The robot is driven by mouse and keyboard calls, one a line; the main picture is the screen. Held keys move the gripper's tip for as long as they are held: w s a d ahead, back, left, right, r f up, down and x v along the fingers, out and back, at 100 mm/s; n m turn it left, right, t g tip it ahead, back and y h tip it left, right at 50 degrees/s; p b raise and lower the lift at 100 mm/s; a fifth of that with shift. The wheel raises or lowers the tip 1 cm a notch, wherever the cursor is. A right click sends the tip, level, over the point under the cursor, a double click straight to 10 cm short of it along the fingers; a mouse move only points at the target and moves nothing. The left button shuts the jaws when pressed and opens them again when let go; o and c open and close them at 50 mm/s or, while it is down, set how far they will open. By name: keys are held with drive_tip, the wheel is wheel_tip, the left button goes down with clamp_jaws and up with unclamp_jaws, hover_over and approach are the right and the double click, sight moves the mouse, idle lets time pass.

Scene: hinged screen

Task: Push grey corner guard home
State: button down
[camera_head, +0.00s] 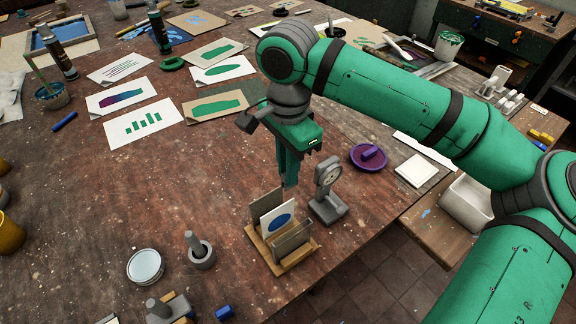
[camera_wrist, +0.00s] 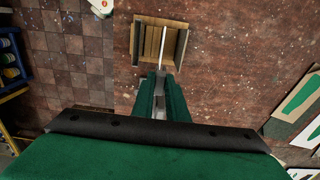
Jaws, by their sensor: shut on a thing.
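My gripper (camera_head: 289,180) points down just above and behind the wooden rack (camera_head: 300,262); it also shows in the wrist view (camera_wrist: 163,77). Its green fingers are shut on a small grey piece, which looks like the grey corner guard (camera_wrist: 161,84). The fingers hide most of it, and I cannot tell if it touches the card. A white card with a blue oval (camera_head: 280,220) stands upright in the rack between brown-grey panels. In the wrist view the card (camera_wrist: 163,45) is seen edge-on, its near end close to my fingertips.
A grey dial gauge stand (camera_head: 328,192) stands close to the right of the rack. A mortar with pestle (camera_head: 201,251) and an open tin (camera_head: 146,267) stand to the left. A purple dish (camera_head: 368,158) lies behind right. The table edge is close in front.

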sight(288, 202)
drive_tip(key=shift+f, duration=1.65)
drive_tip(key=shift+f, duration=2.65)
idle(1.1)
drive_tip(key=c, duration=1.7)
unclamp_jaws()
drive_tip(key=shift+o, duration=0.2)
drive_tip(key=shift+r, duration=3.5)
